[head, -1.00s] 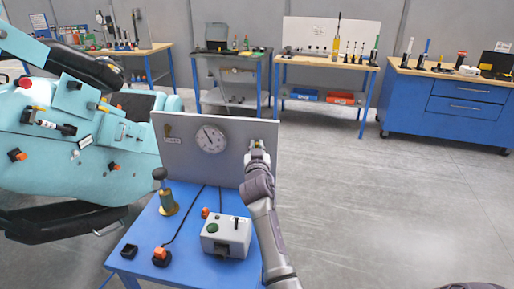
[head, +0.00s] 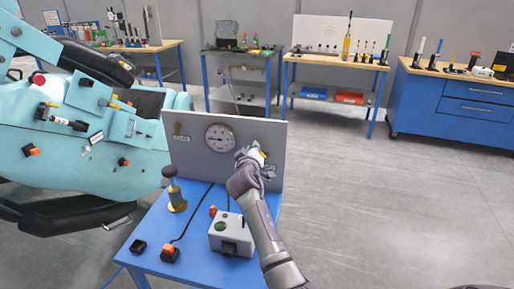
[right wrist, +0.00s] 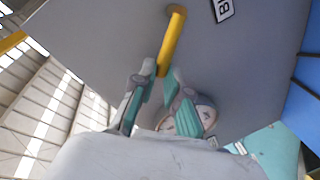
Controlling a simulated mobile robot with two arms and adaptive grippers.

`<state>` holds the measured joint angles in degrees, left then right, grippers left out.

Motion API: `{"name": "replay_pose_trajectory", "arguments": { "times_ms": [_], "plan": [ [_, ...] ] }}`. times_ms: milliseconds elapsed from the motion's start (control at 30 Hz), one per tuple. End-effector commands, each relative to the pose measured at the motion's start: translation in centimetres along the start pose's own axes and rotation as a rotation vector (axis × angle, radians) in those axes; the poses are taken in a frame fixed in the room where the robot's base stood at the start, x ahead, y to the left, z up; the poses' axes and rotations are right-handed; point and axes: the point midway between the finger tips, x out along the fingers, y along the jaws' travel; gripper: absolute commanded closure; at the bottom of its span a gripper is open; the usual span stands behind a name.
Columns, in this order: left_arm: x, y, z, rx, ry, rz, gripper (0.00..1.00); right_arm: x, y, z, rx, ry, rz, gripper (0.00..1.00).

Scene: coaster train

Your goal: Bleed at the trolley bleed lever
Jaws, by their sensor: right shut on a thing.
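The yellow bleed lever (right wrist: 172,40) sticks out from the grey trolley panel in the right wrist view. My right gripper (right wrist: 160,88) is shut on its free end. In the head view the same gripper (head: 262,158) is at the right part of the upright panel (head: 205,165), and it mostly hides the lever. A round gauge (head: 219,138) is on the panel to the left of the gripper, its needle lying near level. A label starting with "B" (right wrist: 222,8) is beside the lever. My left gripper is not in view.
The blue trolley top (head: 190,255) holds a grey box (head: 231,235), a brass-based plunger (head: 175,190) and orange-topped connectors with a cable. A turquoise coaster car (head: 75,140) stands close on the left. Benches line the back wall. The floor at right is clear.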

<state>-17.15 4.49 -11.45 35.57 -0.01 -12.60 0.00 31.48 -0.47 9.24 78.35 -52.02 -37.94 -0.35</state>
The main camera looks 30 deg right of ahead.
Motion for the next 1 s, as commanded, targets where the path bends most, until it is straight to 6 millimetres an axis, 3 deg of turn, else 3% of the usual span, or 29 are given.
{"name": "replay_pose_trajectory", "arguments": {
  "times_ms": [600,1000],
  "plan": [
    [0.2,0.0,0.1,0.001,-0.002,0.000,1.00,0.7,-3.0,0.6,-0.551,-0.109,0.003,1.00],
    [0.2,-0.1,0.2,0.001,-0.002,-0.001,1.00,0.9,-3.9,1.3,-0.753,-0.149,0.003,1.00]
  ]
}}
